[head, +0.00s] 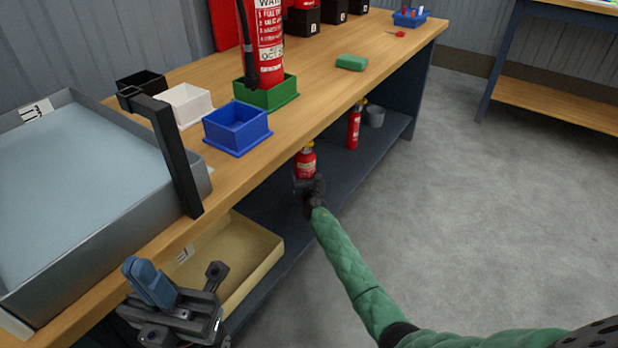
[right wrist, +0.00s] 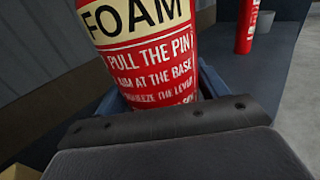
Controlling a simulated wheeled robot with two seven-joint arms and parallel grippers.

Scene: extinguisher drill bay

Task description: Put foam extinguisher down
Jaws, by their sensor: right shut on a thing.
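The red foam extinguisher (head: 306,165), with a yellowish top, is upright at the front of the bench's dark lower shelf (head: 350,170). Its cream FOAM label and white lettering fill the right wrist view (right wrist: 140,50). My right gripper (head: 308,188) is shut on it. Its base is hidden behind my gripper, so I cannot tell whether it touches the shelf. My left gripper (head: 182,275) is open and empty at the lower left, in front of the bench.
Another red extinguisher (head: 354,127) and a grey bucket (head: 375,116) stand farther along the shelf. A yellow tray (head: 262,262) is on the shelf nearer me. Above, the wooden top (head: 300,85) carries a large red extinguisher (head: 267,45) in a green tray and a blue bin (head: 237,128).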

